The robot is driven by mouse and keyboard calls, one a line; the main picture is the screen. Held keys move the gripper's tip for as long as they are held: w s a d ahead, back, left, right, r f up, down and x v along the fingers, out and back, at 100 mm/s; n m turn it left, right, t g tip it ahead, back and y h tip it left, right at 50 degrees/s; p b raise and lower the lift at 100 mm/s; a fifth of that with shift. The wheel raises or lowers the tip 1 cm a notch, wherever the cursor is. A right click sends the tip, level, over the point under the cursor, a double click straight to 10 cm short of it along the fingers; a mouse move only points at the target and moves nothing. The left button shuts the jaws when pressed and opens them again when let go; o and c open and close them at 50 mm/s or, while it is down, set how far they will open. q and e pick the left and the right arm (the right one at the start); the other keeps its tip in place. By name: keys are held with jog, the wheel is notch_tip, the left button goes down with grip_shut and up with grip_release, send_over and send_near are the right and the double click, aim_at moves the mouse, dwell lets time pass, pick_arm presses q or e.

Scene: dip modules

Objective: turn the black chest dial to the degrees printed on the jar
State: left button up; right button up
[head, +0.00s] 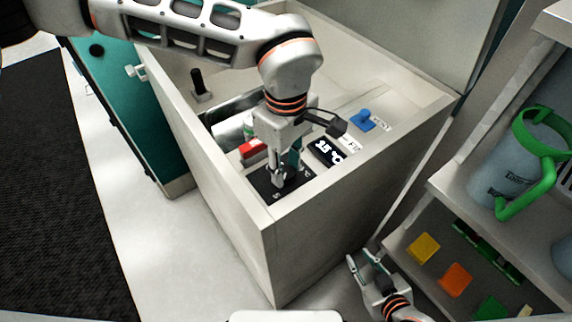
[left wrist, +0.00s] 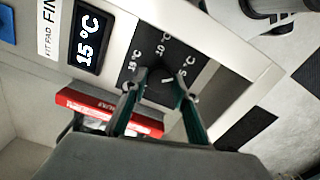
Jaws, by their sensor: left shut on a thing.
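The black dial (left wrist: 155,76) sits on a black scale plate (head: 265,184) at the near corner of the chest (head: 335,192). The scale shows 5, 10 and 15 °C marks in the left wrist view. My left gripper (head: 284,172) points down and is shut on the dial, with one finger on each side in the left wrist view (left wrist: 157,88). The small display (head: 328,152) beside it reads 15 °C. I cannot make out the pointer's setting surely. A partly hidden white and green container (head: 248,127) stands in the chest opening; its print is unreadable. My right gripper (head: 360,257) is open and empty.
At right, a shelf holds a green-handled jug (head: 512,172) and coloured blocks (head: 424,248).

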aim_at(286, 171)
pick_arm(q)
jog(key=o, duration=1.1)
jog(key=shift+w+r, duration=0.1)
jog(key=shift+r, duration=0.05)
notch_tip(286, 171, up, 12)
